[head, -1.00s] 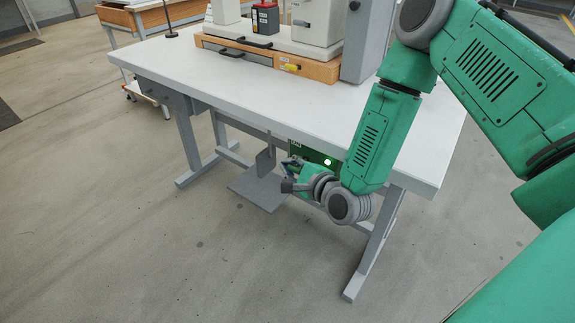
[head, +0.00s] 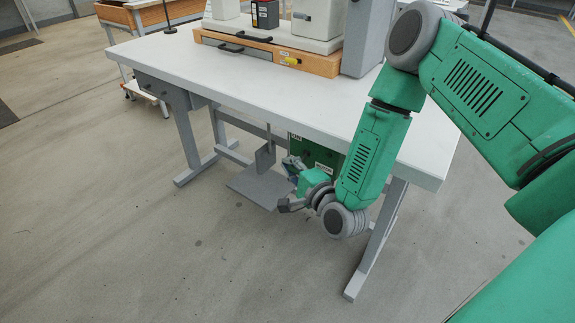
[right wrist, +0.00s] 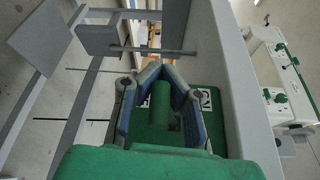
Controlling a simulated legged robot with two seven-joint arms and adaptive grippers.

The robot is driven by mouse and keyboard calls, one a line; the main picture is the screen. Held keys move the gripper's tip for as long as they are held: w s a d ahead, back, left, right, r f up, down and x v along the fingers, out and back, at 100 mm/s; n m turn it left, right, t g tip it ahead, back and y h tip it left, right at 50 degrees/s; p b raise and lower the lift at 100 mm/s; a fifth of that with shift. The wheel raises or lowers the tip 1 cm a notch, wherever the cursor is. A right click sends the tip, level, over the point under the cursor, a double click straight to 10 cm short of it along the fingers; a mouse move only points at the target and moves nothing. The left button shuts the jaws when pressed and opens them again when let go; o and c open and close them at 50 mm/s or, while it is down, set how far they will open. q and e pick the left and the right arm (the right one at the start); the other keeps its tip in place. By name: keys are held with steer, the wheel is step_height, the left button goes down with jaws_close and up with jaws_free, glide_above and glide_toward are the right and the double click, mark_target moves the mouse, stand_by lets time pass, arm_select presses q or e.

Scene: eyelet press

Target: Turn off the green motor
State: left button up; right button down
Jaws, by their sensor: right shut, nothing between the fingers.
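The green motor (head: 318,152) hangs under the white table, partly hidden behind my right gripper and arm. It has small white labels on its front. No lit lamp shows on it in the head view. In the right wrist view the motor (right wrist: 207,125) fills the area behind and beside the fingers, with a green cylinder between them. My right gripper (head: 291,163) is shut and empty, close in front of the motor's face. In the right wrist view its fingertips (right wrist: 156,70) come together. I cannot tell whether they touch the motor. My left gripper is not in view.
The white table top (head: 250,85) and its grey legs (head: 377,240) frame the space around my right forearm. A grey pedal plate (head: 256,189) hangs low to the left of the gripper. A press on a wooden base (head: 318,64) stands on top. The front floor is clear.

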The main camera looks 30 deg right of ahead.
steer(key=shift+s+d+f, duration=0.15)
steer(key=shift+d+f, duration=0.05)
steer(key=shift+f, duration=0.05)
steer(key=c, duration=1.6)
jaws_free()
steer(key=shift+o, duration=0.2)
steer(key=shift+d, duration=0.1)
steer(key=shift+s+r, duration=0.1)
steer(key=shift+s, duration=0.25)
steer(key=s, duration=1.1)
steer(key=shift+r, duration=0.3)
steer(key=shift+s, duration=0.1)
